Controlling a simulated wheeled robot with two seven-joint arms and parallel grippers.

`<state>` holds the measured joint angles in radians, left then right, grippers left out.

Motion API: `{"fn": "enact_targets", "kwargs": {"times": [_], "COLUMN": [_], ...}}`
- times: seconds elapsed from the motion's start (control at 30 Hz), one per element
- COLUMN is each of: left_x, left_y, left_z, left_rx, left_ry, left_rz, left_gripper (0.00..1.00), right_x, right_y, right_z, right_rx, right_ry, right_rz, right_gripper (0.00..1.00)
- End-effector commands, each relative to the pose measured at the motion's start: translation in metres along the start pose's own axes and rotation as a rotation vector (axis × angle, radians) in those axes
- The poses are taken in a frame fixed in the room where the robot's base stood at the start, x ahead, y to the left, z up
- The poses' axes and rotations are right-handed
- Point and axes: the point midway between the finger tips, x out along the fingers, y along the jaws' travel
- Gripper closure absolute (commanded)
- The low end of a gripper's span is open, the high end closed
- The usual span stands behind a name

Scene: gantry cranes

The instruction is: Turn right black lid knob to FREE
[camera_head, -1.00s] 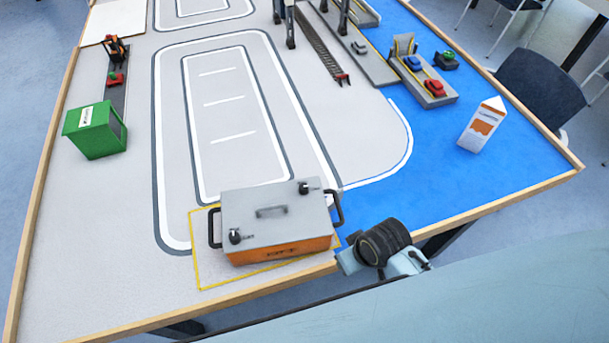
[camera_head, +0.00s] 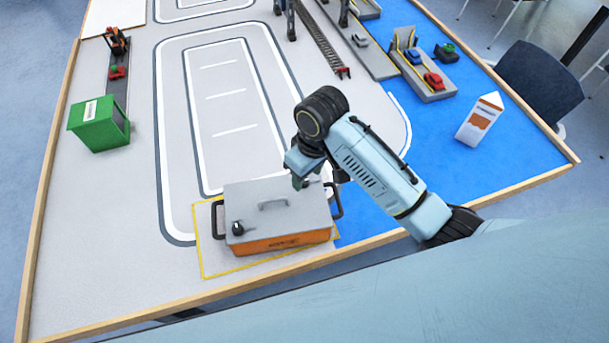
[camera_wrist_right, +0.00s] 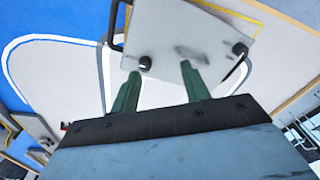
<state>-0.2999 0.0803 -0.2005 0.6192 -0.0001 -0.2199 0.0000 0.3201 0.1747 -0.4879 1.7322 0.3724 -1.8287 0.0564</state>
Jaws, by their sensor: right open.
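The orange box (camera_head: 285,243) with a grey lid (camera_head: 290,218) sits near the table's front edge. In the right wrist view the right knob (camera_wrist_right: 145,63) shows just beyond the open green fingers (camera_wrist_right: 160,70), nearer the left one. I see no grip on it, and its setting cannot be read. The left black knob (camera_head: 238,228) is at the lid's near left corner; it also shows in the right wrist view (camera_wrist_right: 240,48). My left gripper is not in view.
Black side handles (camera_head: 337,201) flank the box, and a grey handle (camera_head: 273,203) rises from the lid. A green container (camera_head: 98,124) stands at left, an orange-and-white carton (camera_head: 480,119) at right. The grey road mat around the box is mostly clear.

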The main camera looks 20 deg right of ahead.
Motion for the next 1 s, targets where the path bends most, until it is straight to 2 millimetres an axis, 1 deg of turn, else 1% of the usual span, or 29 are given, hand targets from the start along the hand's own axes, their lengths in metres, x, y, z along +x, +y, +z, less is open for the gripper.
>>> {"fn": "enact_targets", "kwargs": {"times": [0.03, 0.1, 0.2, 0.33, 0.43, 0.57, 0.8, 0.9, 1.0], "left_x": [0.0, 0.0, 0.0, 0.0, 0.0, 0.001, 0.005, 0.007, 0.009], "left_y": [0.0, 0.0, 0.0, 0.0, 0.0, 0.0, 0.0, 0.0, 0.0], "left_z": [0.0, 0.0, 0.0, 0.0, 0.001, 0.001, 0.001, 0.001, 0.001], "left_rx": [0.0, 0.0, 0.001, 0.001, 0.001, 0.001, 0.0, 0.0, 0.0], "left_ry": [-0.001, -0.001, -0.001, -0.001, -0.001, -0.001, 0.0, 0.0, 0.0], "left_rz": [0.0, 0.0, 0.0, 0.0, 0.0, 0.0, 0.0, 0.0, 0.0], "left_gripper": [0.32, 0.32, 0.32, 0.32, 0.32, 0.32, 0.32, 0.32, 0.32], "right_x": [-0.008, -0.015, -0.024, -0.028, -0.022, -0.001, 0.051, 0.07, 0.085], "right_y": [0.009, 0.017, 0.025, 0.03, 0.032, 0.032, 0.035, 0.036, 0.037], "right_z": [-0.014, -0.026, -0.038, -0.044, -0.044, -0.041, -0.036, -0.035, -0.034], "right_rx": [-0.01, -0.02, -0.025, -0.028, -0.027, -0.028, -0.027, -0.028, -0.028], "right_ry": [-0.019, -0.048, -0.077, -0.096, -0.101, -0.102, -0.101, -0.101, -0.098], "right_rz": [0.017, 0.03, 0.045, 0.055, 0.055, 0.054, 0.054, 0.054, 0.055], "right_gripper": [0.54, 0.54, 0.54, 0.54, 0.54, 0.54, 0.54, 0.54, 0.54]}}
